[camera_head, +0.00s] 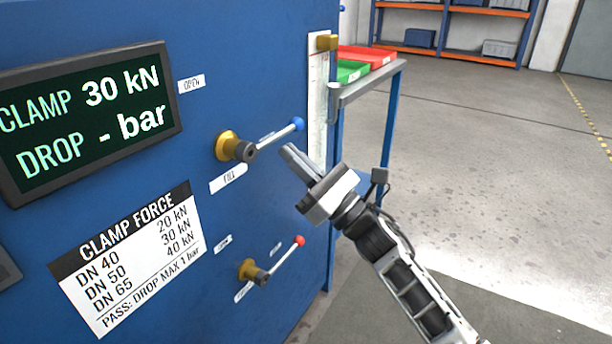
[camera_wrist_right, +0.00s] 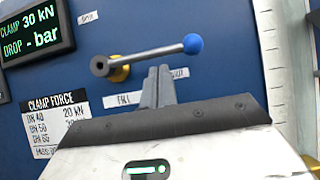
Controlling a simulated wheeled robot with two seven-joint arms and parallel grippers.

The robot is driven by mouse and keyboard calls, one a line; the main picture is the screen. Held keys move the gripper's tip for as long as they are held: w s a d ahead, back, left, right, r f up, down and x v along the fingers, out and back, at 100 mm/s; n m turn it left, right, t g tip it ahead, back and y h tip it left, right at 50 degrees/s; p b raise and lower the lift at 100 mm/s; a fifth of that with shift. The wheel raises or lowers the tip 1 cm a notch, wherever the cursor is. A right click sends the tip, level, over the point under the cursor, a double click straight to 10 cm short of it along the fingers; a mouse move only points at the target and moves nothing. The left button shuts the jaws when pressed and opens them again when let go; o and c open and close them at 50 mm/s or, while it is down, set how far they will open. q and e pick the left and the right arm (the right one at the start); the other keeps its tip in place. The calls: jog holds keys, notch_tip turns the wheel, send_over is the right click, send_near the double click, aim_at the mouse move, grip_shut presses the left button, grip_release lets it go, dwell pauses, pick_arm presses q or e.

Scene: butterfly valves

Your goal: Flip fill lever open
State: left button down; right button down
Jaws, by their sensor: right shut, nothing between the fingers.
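The fill lever (camera_head: 277,135) is a metal rod with a blue ball knob on a brass hub (camera_head: 230,146), above the FILL label (camera_head: 228,179) on the blue panel. It points right and slightly up in the head view. In the right wrist view the lever (camera_wrist_right: 152,54) runs right to its blue knob (camera_wrist_right: 192,44). My right gripper (camera_head: 291,152) is shut and empty, just below and right of the rod. In the wrist view its fingertips (camera_wrist_right: 158,72) are below the rod; I cannot tell whether they touch it. My left gripper is not in view.
A second lever with a red knob (camera_head: 300,241) sits lower on the panel. The display (camera_head: 90,120) reads clamp 30 kN and drop - bar. An OPEN label (camera_head: 191,84) is above the fill lever. A side table with green and red trays (camera_head: 368,56) stands beyond the panel's right edge.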

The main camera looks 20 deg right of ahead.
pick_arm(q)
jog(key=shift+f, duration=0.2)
pick_arm(e)
jog(key=shift+r, duration=0.4)
jog(key=shift+n, duration=0.3)
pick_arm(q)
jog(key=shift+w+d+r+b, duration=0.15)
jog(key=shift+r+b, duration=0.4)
pick_arm(e)
jog(key=shift+w+r+n+g+y, duration=0.1)
jog(key=shift+r+n+g+y, duration=0.25)
jog(key=shift+n+y, duration=0.2)
